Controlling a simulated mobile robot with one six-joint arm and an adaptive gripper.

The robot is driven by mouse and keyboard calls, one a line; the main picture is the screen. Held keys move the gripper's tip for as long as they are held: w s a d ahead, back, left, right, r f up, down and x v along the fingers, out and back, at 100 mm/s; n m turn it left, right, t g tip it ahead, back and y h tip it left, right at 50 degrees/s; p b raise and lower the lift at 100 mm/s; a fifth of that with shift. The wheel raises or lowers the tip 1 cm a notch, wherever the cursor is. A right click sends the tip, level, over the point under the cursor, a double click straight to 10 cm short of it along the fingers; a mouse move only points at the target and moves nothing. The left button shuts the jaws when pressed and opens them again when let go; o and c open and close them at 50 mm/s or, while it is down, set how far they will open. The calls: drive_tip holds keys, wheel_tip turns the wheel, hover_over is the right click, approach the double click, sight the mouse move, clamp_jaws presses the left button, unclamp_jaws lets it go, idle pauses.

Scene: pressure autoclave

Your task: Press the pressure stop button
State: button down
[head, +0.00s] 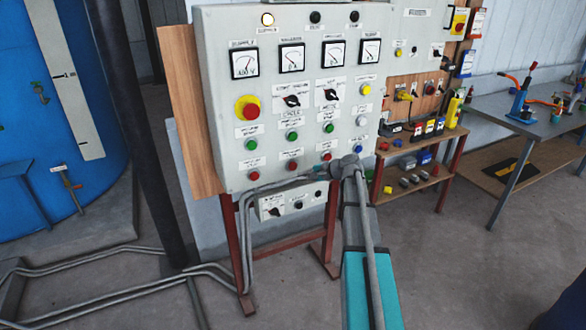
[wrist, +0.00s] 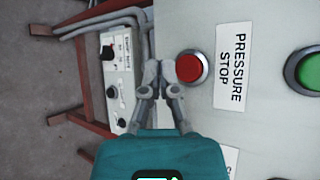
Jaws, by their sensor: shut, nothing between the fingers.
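My gripper (wrist: 162,70) is shut and empty.
A green button (wrist: 304,71) lies beyond the label. A small switch box (head: 290,200) hangs below the panel. Grey conduits run along the panel's lower edge. Shelves (head: 420,143) and a workbench (head: 540,125) stand to the right.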

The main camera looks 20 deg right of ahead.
drive_tip(key=shift+s, duration=1.1)
drive_tip(key=s+a+f+n+g+h, duration=0.4)
drive_tip(key=s+a+f+n, duration=0.1)
drive_tip(key=s+a, duration=0.6)
drive_tip(key=s+a+f+n+g+h, duration=0.4)
drive_tip(key=s+a+n, duration=0.4)
drive_tip(key=s+a, duration=0.4)
drive_tip(key=shift+s+a+f+g+h+p, duration=0.3)
drive_tip(key=shift+s+f+g+p, duration=0.15)
drive_tip(key=shift+g, duration=0.35)
drive_tip(key=shift+w, duration=0.1)
idle(0.7)
